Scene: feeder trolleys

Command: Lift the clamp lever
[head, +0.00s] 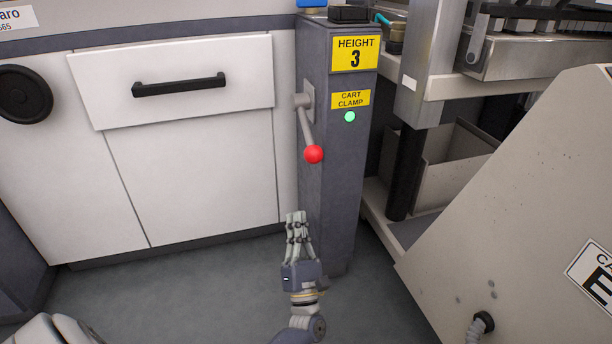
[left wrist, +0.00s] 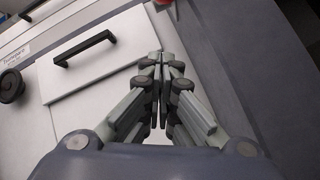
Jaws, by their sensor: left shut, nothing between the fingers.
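The clamp lever (head: 307,127) is a grey rod with a red ball knob (head: 313,154). It hangs down from a pivot on the left face of the grey post, tilted slightly right. My right gripper is not in view.
A white cabinet with a black drawer handle (head: 180,86) stands left. A trolley's beige panel (head: 520,200) fills the right. Grey floor (head: 180,295) is clear.

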